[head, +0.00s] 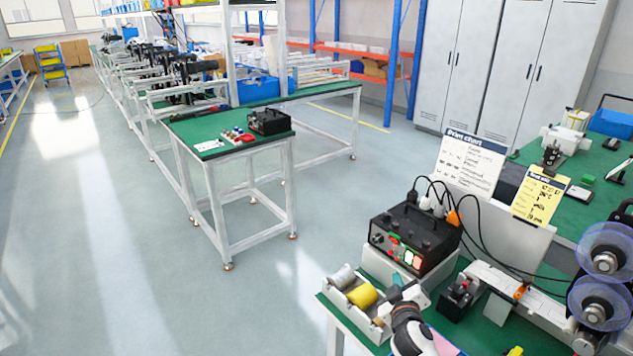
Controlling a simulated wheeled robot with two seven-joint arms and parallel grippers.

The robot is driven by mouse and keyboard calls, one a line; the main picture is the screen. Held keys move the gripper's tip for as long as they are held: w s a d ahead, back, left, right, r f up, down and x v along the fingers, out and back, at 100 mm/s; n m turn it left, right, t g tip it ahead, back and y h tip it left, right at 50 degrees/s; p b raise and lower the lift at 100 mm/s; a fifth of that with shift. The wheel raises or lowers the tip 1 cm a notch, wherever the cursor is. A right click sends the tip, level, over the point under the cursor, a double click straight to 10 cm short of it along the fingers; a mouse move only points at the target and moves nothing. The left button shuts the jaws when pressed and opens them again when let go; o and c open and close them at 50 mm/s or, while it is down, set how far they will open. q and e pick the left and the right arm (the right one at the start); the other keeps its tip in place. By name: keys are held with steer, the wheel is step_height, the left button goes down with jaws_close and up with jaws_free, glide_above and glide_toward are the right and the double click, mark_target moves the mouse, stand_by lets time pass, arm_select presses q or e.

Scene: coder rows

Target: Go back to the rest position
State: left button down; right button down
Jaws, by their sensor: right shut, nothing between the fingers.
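My right gripper (400,297) shows at the bottom centre-right, with the dark and white end of my arm below it. It is shut and empty. It is over the front of the green-topped bench, close to a pale tray (340,293) that holds a grey spool (342,277) and a yellow spool (363,296). In the picture the gripper overlaps the right end of this tray; I cannot tell whether they touch. My left gripper is not in view.
A black control box (415,238) with cables stands behind the gripper. A small black device (457,298) and two bluish reels (605,262) are to the right. A print chart (470,163) stands behind. The floor (130,250) at left is open; a green-topped table (225,140) stands beyond.

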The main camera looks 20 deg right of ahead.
steer(key=s+a+f+m+g+y, duration=0.15)
steer(key=s+a+g, duration=0.3)
steer(key=s, duration=0.65)
steer(key=s+a+f+g+y, duration=0.1)
steer(key=s+a+g+y, duration=0.2)
steer(key=s+a, duration=0.55)
steer(key=s+a+f+m+g+y, duration=0.15)
steer(key=s+g, duration=0.25)
steer(key=s, duration=0.9)
step_height(320, 180, down, 26)
steer(key=s+a+n+g, duration=0.1)
steer(key=s, duration=0.1)
steer(key=s+d+f+g, duration=0.1)
steer(key=s+d+f, duration=0.1)
steer(key=s+f, duration=1.3)
steer(key=shift+s+d+f, duration=0.4)
steer(key=shift+s, duration=0.3)
steer(key=shift+g, duration=0.25)
